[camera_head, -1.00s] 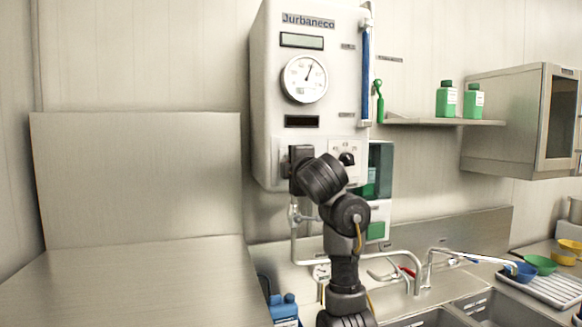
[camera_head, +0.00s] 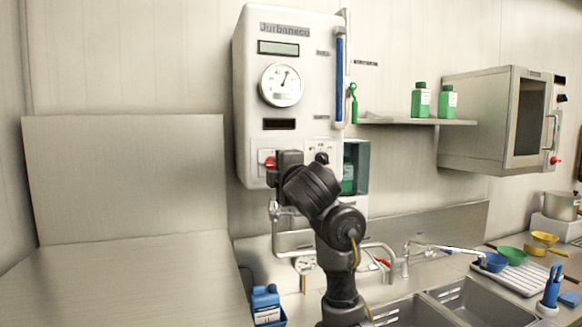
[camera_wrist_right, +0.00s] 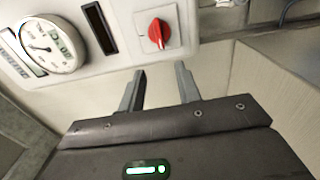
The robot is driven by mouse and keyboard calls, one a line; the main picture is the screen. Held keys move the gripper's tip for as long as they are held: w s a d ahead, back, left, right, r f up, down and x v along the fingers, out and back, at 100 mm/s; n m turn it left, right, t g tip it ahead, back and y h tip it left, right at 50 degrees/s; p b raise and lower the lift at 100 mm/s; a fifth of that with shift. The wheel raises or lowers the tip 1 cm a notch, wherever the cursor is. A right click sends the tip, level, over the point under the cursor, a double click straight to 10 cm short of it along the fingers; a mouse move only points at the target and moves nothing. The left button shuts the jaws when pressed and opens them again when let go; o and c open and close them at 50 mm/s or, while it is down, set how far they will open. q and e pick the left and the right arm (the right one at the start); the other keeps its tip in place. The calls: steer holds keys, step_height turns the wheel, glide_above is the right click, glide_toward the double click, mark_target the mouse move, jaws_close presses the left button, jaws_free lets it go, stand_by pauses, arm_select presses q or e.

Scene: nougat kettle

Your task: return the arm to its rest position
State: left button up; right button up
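My right arm rises in front of the white control box (camera_head: 252,110) in the head view. Its gripper is near the box's lower panel, with the fingers hidden behind the wrist. In the right wrist view, my right gripper (camera_wrist_right: 160,72) has its two fingers apart with nothing between them. A red knob (camera_head: 270,163) shows just left of my wrist in the head view. In the wrist view the red knob (camera_wrist_right: 158,31) lies beyond the fingertips, apart from them. My left gripper is not in view.
A shelf (camera_head: 420,122) with two green bottles is right of the box. Below are a faucet (camera_head: 405,258), sinks (camera_head: 480,305) and a blue container (camera_head: 266,303). The steel surface (camera_head: 130,280) at left is bare.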

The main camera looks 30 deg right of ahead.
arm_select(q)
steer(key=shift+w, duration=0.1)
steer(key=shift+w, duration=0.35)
